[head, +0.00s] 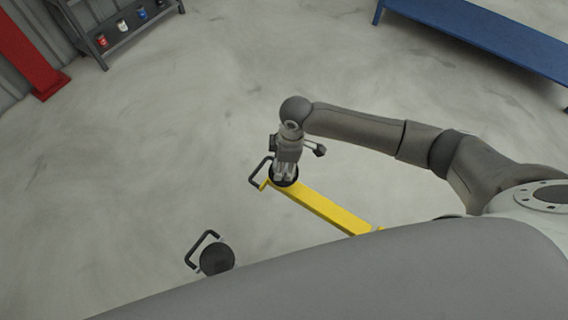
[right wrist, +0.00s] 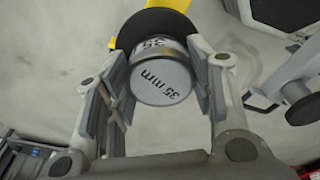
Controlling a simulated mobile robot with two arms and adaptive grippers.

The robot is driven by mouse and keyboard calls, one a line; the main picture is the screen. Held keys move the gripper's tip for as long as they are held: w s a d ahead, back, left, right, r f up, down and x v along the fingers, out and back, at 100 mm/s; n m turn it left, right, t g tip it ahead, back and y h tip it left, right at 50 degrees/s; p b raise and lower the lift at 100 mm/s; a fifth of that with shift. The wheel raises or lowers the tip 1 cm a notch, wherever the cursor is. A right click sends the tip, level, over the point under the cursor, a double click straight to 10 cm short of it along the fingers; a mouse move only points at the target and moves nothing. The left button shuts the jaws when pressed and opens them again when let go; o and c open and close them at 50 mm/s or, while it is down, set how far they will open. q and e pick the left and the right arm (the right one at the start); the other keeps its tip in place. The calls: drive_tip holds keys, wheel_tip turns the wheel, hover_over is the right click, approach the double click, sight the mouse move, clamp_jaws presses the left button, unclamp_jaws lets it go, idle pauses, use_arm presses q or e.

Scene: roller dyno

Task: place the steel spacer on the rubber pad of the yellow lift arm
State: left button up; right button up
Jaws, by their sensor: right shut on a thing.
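The steel spacer (right wrist: 163,82) is a short silver cylinder marked "35 mm" in the right wrist view. My right gripper (right wrist: 165,85) is shut on it, with a finger on each side. Behind the spacer is the round black rubber pad (right wrist: 150,22) at the end of the yellow lift arm (right wrist: 95,4). I cannot tell whether the spacer touches the pad. In the head view my right gripper (head: 284,176) is over the pad end of the yellow lift arm (head: 325,209), hiding most of the pad and the spacer. My left gripper is not in view.
A second round black pad (head: 217,259) with a black bracket (head: 202,247) is at the lower left. A blue lift runway or bench (head: 480,32) is at the upper right. A shelf with small cans (head: 122,25) and a red post (head: 27,50) are at the upper left. The floor between is clear.

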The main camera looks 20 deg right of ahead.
drive_tip(key=shift+f, duration=0.35)
drive_tip(key=shift+f, duration=0.1)
drive_tip(key=o, duration=1.2)
drive_tip(key=r, duration=0.4)
drive_tip(key=d+r, duration=0.1)
drive_tip(key=r, duration=0.3)
drive_tip(key=r+p, duration=0.1)
drive_tip(key=r, duration=0.3)
drive_tip(key=shift+s+d+r, duration=0.1)
drive_tip(key=shift+s+d, duration=0.1)
